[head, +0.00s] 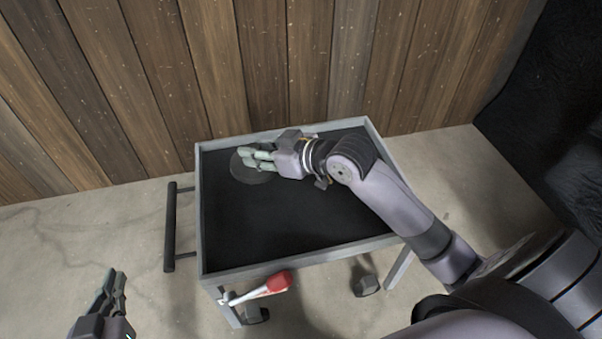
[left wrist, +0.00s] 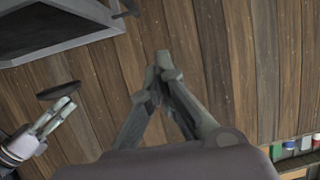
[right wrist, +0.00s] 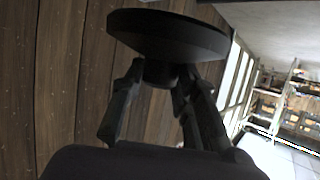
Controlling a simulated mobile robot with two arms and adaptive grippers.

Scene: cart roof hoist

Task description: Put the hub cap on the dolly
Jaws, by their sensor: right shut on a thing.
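The hub cap (head: 240,174) is a dark round disc with a stem or boss on one face. My right gripper (head: 258,160) is shut on that stem; the disc fills the top of the right wrist view (right wrist: 168,34). The dolly appears to be the grey-framed cart (head: 203,225) with a black recessed top. The hub cap is over the cart's far left part, and the left wrist view shows the disc (left wrist: 58,91) apart from the cart (left wrist: 70,48). My left gripper (head: 116,277) is empty, its fingertips together, left of the cart's front.
A dark handle bar (head: 170,228) stands out on the cart's left side. A lever with a red grip (head: 278,282) sits at its front edge. A plank wall (head: 265,70) stands close behind. The rest of the cart's black top is clear.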

